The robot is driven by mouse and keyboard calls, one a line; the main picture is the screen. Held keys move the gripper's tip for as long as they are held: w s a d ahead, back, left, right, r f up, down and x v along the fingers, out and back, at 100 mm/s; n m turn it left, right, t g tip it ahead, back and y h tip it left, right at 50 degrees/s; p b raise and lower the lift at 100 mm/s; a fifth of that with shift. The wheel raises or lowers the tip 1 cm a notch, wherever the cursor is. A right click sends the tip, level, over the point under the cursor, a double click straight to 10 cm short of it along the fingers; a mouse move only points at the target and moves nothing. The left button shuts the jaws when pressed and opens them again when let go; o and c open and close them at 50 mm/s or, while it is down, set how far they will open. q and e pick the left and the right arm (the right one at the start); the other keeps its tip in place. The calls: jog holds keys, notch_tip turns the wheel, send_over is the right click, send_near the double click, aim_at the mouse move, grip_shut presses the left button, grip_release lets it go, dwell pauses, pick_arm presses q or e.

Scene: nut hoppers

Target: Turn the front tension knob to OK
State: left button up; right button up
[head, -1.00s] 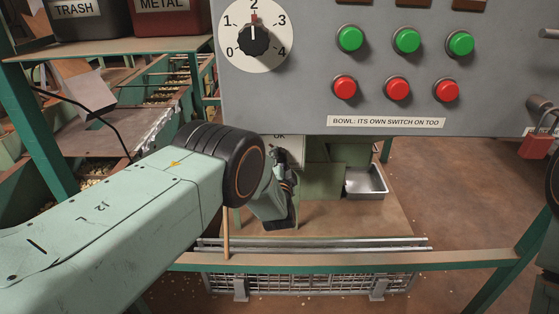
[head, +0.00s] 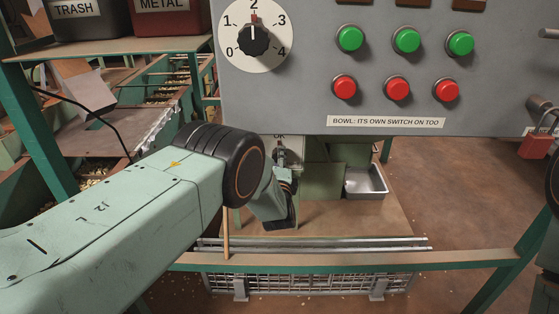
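My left arm reaches in from the left and passes below the grey control panel (head: 290,108). Its wrist and the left gripper (head: 286,174) are beyond the black elbow joint, foreshortened and partly hidden. A small greyish round part (head: 290,157), which looks like the tension knob, sits below that label, right at the gripper's end. I cannot tell whether the fingers touch it or are open or shut. My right gripper is out of view.
The panel carries a numbered dial (head: 254,40) pointing at 2, green buttons (head: 407,41) and red buttons (head: 398,89). A metal tray (head: 366,182) stands on the brown bench. A green rail (head: 350,261) crosses in front. A red padlock (head: 535,146) hangs at right.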

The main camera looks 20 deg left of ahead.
pick_arm(q)
jog(key=shift+r+m, duration=0.1)
jog(key=shift+m, duration=0.2)
dwell(0.4)
jog(key=o, duration=1.2)
jog(key=v, duration=1.2)
